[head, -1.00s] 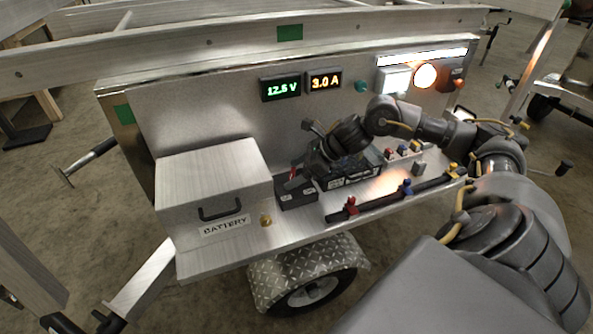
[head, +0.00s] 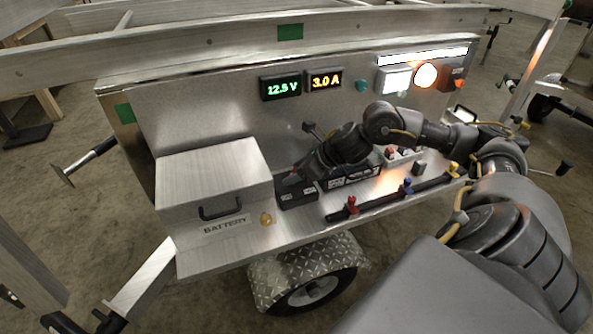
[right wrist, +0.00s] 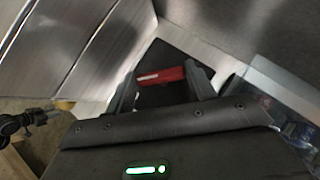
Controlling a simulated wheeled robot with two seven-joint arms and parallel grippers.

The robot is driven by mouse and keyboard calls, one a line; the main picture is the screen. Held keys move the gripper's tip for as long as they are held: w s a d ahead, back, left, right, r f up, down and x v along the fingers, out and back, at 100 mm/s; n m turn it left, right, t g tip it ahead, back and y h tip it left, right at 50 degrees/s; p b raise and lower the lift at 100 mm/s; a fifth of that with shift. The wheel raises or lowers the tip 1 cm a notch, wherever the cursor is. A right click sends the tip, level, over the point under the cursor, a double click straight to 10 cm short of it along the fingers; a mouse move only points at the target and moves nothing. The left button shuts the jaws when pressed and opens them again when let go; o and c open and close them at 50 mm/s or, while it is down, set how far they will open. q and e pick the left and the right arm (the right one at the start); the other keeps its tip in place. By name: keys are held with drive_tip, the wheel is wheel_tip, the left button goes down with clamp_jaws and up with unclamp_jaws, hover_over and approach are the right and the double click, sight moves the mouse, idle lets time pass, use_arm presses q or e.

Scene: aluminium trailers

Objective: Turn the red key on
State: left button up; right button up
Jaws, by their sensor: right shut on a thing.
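The red key (right wrist: 161,77) sits on a black switch box (head: 298,194) on the trailer's metal shelf, to the right of the battery box. In the right wrist view it lies between the two fingers of my right gripper (right wrist: 160,90), which is shut on it. In the head view the right gripper (head: 299,171) reaches in from the right, low over the switch box, and mostly hides the key. Which position the key is turned to, I cannot tell. My left gripper is in neither view.
A metal battery box (head: 213,190) stands left of the switch box. Above are a green voltage display (head: 281,87) reading 12.5 V, an amber display (head: 325,80) reading 3.0 A and lit lamps (head: 425,76). A black bar (head: 385,202) with coloured handles runs along the front.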

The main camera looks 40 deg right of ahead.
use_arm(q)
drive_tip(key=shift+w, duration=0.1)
use_arm(e)
drive_tip(key=o, duration=1)
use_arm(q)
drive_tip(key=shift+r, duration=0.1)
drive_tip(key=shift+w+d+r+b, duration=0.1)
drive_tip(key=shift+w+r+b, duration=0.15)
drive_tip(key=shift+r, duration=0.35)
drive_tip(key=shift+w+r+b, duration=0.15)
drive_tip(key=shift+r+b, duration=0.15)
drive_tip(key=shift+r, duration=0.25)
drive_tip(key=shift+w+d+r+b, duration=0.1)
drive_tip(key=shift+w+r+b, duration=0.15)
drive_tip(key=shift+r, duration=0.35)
use_arm(e)
drive_tip(key=shift+v, duration=5.4)
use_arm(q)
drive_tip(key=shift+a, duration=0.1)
